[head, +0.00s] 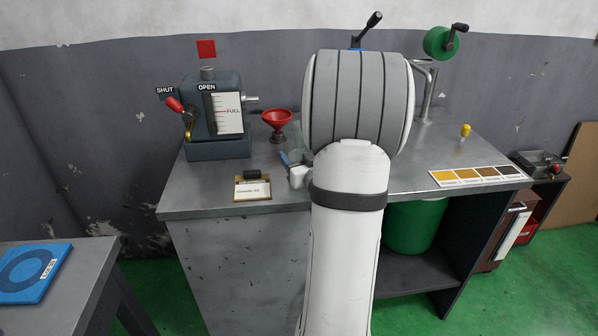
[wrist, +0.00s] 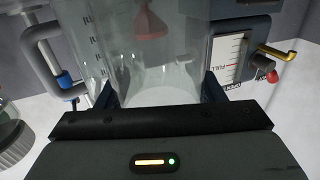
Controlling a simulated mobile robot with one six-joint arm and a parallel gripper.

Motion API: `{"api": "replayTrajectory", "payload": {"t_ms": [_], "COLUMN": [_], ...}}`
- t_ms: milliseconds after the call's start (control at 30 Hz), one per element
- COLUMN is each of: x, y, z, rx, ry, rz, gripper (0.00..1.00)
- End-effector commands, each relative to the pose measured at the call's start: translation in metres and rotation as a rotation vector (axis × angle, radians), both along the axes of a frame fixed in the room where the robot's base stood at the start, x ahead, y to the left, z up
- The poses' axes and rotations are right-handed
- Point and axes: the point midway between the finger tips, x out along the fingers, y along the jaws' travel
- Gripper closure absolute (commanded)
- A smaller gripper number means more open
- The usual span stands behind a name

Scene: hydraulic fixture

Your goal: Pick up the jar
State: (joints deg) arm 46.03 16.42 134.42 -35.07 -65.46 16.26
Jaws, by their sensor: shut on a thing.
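The jar (wrist: 158,68) is clear glass with dark graduation marks on its left side. It fills the middle of the wrist view, which looks upside down. My gripper (wrist: 160,90) is shut on it, with a dark finger at each side of the glass. In the head view my arm hides most of the gripper and jar. Only a blue finger and a pale part of the gripper show left of the arm, close above the bench. I cannot tell whether the jar touches the bench.
A red funnel (head: 277,121) stands behind the gripper. A dark machine with a FULL gauge (head: 229,113) is at the bench's left. A label card (head: 253,190) lies in front. A colour strip (head: 480,176) lies at right. The bench top (head: 215,190) has bare room front left.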

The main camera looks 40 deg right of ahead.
Motion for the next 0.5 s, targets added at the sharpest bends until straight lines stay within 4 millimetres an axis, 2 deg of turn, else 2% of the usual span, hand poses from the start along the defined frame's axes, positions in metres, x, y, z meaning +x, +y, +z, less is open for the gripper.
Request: {"api": "replayTrajectory", "payload": {"t_ms": [167, 367, 500], "x": [0.000, 0.000, 0.000], "y": [0.000, 0.000, -0.001], "z": [0.000, 0.002, 0.017], "rx": [0.000, -0.001, -0.005], "ry": [0.000, -0.001, -0.003], "rz": [0.000, -0.001, -0.001], "gripper": [0.63, 0.63, 0.63]}}
